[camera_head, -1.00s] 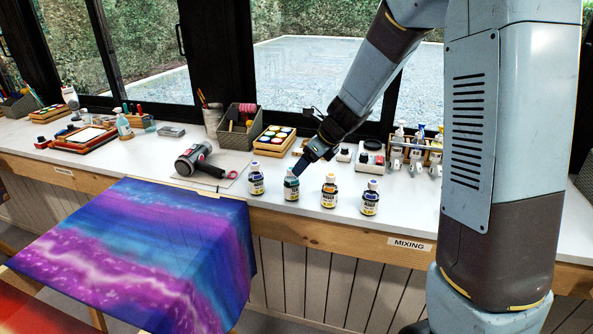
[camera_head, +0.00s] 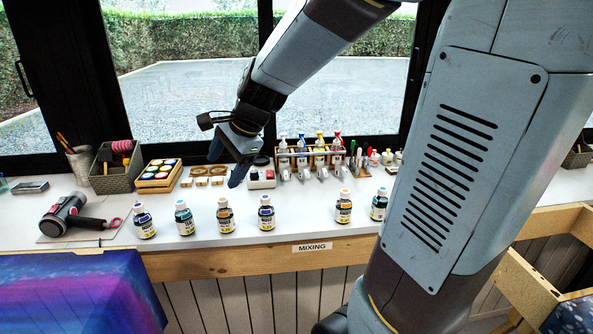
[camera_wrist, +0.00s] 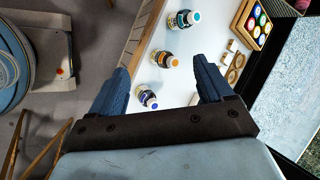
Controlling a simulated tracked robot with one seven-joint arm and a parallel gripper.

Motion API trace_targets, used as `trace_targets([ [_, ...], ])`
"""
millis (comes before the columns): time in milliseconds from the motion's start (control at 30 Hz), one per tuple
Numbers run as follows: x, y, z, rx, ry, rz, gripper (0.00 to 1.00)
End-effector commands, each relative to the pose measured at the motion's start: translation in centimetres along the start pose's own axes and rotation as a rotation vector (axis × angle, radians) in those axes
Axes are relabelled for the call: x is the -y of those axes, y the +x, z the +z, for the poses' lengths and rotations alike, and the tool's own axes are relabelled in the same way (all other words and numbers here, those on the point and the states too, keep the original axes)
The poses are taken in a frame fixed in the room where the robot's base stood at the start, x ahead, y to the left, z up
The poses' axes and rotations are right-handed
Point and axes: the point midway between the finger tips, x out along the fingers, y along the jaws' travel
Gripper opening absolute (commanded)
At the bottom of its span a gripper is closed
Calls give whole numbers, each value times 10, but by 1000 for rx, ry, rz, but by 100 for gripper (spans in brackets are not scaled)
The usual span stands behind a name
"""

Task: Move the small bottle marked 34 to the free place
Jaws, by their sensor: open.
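Several small bottles with coloured caps stand upright in a row along the bench's front edge. In the head view, from left, they are a blue-capped bottle (camera_head: 144,224), a teal-capped bottle (camera_head: 185,220), an orange-capped bottle (camera_head: 225,217) and a purple-capped bottle (camera_head: 266,215). After a bare gap come another orange-capped bottle (camera_head: 343,209) and a teal-capped bottle (camera_head: 378,206). I cannot read which is marked 34. My gripper (camera_head: 226,166) is open and empty above the bench, behind the row. In the wrist view, the purple-capped bottle (camera_wrist: 149,99) lies between the fingers' outlines, below them.
The white bench (camera_head: 300,228) carries a MIXING label (camera_head: 312,247). A wooden rack of pump bottles (camera_head: 310,158), small dishes (camera_head: 205,174) and a paint box (camera_head: 158,175) stand behind the row. A dryer-like tool (camera_head: 68,214) lies at left.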

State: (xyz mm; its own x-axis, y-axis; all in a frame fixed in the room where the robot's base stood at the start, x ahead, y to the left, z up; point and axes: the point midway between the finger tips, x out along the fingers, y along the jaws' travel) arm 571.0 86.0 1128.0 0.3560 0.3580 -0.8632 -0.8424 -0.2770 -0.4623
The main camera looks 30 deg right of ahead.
Motion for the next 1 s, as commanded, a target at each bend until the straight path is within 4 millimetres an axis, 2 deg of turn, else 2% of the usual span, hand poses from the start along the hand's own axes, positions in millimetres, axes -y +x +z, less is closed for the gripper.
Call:
trace_targets([
  [33,-9,-16,1,-19,-91,-5,80],
  [200,-46,-57,2,-91,-428,20,80],
  [500,-116,-115,0,-238,-977,132,80],
  [700,-148,-135,-4,-302,-1206,221,80],
  [800,-151,-135,6,-316,-1257,245,80],
  [1000,-154,-136,6,-319,-1276,255,80],
])
